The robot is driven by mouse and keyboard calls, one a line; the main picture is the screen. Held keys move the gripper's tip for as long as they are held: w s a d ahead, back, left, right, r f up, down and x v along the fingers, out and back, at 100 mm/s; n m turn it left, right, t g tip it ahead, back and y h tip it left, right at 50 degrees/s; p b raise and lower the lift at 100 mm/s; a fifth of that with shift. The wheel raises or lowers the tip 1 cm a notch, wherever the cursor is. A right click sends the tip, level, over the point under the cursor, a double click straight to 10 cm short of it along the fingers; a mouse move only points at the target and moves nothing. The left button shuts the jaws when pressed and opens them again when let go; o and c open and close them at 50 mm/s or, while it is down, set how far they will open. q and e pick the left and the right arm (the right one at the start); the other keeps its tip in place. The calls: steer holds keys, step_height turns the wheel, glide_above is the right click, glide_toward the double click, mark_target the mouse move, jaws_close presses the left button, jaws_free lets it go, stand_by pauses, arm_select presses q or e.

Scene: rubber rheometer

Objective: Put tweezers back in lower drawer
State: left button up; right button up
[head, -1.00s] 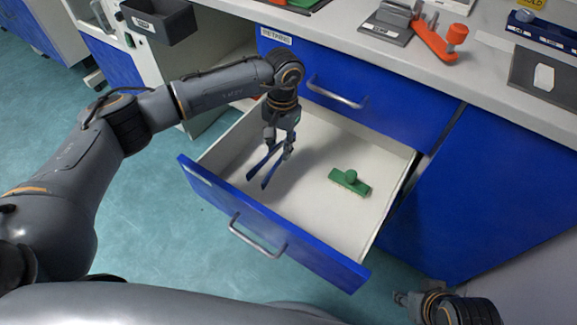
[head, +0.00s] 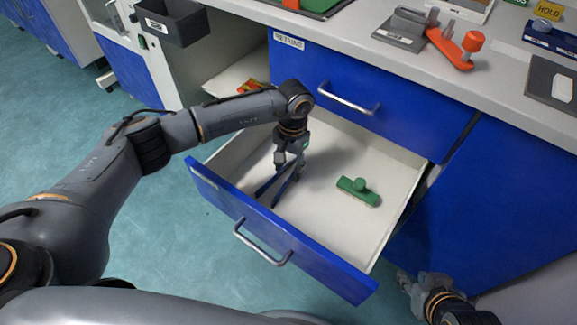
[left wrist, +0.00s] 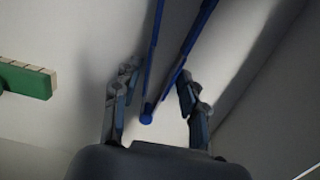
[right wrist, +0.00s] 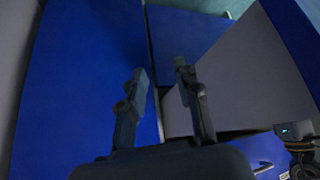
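The blue tweezers (head: 270,184) are in the open lower drawer (head: 338,278), at its left side, with their two legs spread. They also show in the left wrist view (left wrist: 154,50). My left gripper (head: 288,170) is low inside the drawer over the tweezers. In the left wrist view its fingers (left wrist: 158,85) are apart, with the tweezers' joined end between them and clear space beside it. Whether one finger touches a leg is hard to tell. My right gripper (right wrist: 160,72) is open and empty, outside the drawer at the lower right of the head view (head: 408,283).
A green brush (head: 358,190) lies in the drawer, right of the tweezers. The shut upper drawer (head: 385,115) is above it. The countertop (head: 500,95) holds an orange-handled tool (head: 455,48) and trays. Bare drawer floor surrounds the brush.

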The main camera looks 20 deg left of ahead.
stand_by(0.3)
arm_select(q)
step_height(320, 180, up, 12)
steer(key=w+p, duration=0.1)
steer(key=p, duration=0.1)
steer(key=shift+d, duration=0.2)
arm_select(e)
steer(key=s+d+g, duration=0.1)
steer(key=s+g, duration=0.2)
steer(key=s, duration=0.3)
steer(key=shift+d+f+h, duration=0.4)
